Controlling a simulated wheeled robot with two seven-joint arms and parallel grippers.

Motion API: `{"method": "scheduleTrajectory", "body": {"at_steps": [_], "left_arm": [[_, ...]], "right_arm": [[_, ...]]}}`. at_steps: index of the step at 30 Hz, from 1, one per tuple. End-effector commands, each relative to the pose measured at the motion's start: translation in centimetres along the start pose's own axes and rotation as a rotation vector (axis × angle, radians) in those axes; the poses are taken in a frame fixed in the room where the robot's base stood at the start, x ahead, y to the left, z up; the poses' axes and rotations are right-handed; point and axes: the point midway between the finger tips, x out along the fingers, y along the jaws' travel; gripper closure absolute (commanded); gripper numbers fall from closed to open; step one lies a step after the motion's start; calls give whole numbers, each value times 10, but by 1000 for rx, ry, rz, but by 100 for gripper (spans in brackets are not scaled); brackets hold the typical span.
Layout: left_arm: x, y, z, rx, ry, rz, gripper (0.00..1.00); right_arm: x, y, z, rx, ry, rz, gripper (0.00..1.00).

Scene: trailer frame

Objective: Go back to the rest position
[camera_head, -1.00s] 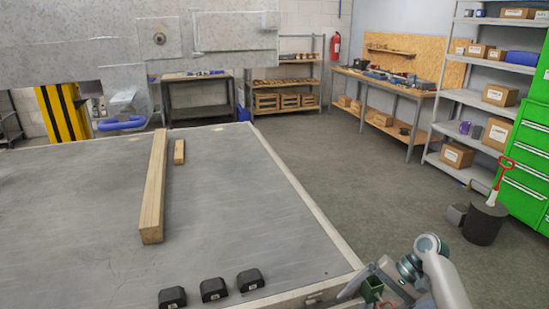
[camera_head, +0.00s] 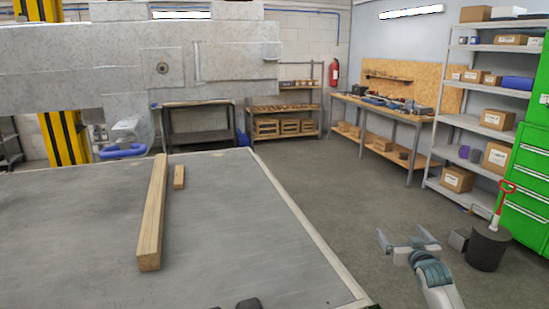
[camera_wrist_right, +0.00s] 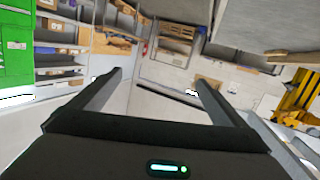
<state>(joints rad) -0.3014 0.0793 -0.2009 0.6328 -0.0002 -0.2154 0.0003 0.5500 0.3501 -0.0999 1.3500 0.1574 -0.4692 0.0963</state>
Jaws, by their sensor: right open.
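My right gripper (camera_head: 404,242) is raised in the air at the lower right, past the right edge of the grey trailer bed (camera_head: 245,215). In the right wrist view its two fingers (camera_wrist_right: 159,78) stand wide apart with nothing between them. My left gripper is in neither view. A long wooden beam (camera_head: 153,215) lies on the bed, with a short wooden block (camera_head: 179,177) to its right. Black blocks (camera_head: 249,304) are cut off by the lower picture edge.
A black bin with a red-handled shovel (camera_head: 489,248) stands on the floor at the right, near green drawers (camera_head: 525,190) and a loaded shelf (camera_head: 462,130). A workbench (camera_head: 385,112) is farther back. The floor between bed and shelf is clear.

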Motion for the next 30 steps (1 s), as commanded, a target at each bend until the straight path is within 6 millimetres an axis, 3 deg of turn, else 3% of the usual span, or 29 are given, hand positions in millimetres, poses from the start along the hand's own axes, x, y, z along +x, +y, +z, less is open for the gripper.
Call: {"method": "scheduleTrajectory", "body": {"at_steps": [6, 8, 9, 14, 20, 26, 30], "left_arm": [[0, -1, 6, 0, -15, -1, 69], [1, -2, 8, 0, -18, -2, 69], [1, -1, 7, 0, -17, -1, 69], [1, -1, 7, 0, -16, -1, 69], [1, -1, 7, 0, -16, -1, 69], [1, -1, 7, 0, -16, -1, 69], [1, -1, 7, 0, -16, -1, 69]], "right_arm": [[-6, 3, -52, -215, 221, 37, 4], [-8, 1, -54, -258, 254, 41, 4], [-7, -2, -34, -249, 222, 34, 4], [-8, -13, 27, -239, 135, 16, 4], [-20, -29, 126, -227, -2, -13, 4], [-53, -50, 246, -215, -170, -47, 4], [-87, -65, 328, -206, -287, -71, 4]]}}
